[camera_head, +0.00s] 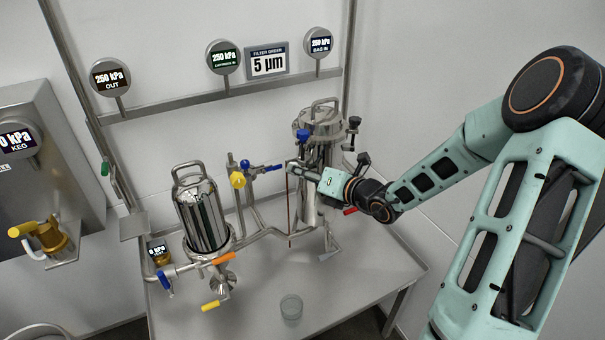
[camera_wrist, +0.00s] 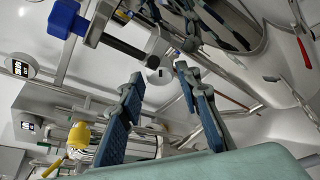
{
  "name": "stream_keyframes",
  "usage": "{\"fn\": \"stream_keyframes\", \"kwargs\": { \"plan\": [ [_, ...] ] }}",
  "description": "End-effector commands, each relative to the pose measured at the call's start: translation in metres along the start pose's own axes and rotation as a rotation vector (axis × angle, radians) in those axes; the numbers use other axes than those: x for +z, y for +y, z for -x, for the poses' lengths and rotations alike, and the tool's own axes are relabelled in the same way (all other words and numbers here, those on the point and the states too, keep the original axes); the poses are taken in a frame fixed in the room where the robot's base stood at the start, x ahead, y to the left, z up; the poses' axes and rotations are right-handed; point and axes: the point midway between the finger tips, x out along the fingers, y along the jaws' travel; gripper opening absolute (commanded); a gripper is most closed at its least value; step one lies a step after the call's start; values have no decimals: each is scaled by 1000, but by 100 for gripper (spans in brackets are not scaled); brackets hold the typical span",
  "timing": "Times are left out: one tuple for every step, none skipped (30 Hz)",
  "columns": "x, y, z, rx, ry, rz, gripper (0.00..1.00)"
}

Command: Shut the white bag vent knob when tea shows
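The steel bag filter housing (camera_head: 322,128) stands at the back right of the table, with a blue knob (camera_head: 303,134) and a black knob (camera_head: 354,121) by its top. I cannot make out a white vent knob in either view. A thin upright tube (camera_head: 290,208) beside the housing looks reddish brown; whether this is tea I cannot tell. My gripper (camera_head: 294,167) is in front of the housing, just below the blue knob. In the wrist view my gripper (camera_wrist: 158,74) has its two blue-padded fingers apart with nothing held between them. A blue knob (camera_wrist: 65,18) is beyond them, upper left.
A second steel housing (camera_head: 203,212) stands left, near a yellow knob (camera_head: 237,179) and orange and yellow handles. A red handle (camera_head: 349,210) is below my wrist. A glass cup (camera_head: 291,306) stands at the front. The table's right side (camera_head: 375,265) is clear.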

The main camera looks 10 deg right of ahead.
Motion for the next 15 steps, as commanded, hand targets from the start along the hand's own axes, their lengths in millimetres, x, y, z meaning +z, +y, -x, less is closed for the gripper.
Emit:
{"fn": "stream_keyframes", "kwargs": {
  "plan": [
    [0,0,0,0,0,0,27],
    [0,0,0,0,0,0,24],
    [0,0,0,0,0,0,19],
    [0,0,0,0,0,0,16],
    [0,0,0,0,0,0,13],
    [0,0,0,0,0,0,8],
    [0,0,0,0,0,0,5],
    [0,0,0,0,0,0,2],
    [0,0,0,0,0,0,0],
    [0,0,0,0,0,1,0],
    [0,0,0,-1,0,2,0],
    [0,0,0,-1,0,4,0],
    [0,0,0,-2,0,7,0],
    [0,0,0,-4,0,11,0],
    [0,0,0,-7,0,18,0]
  ]
}}
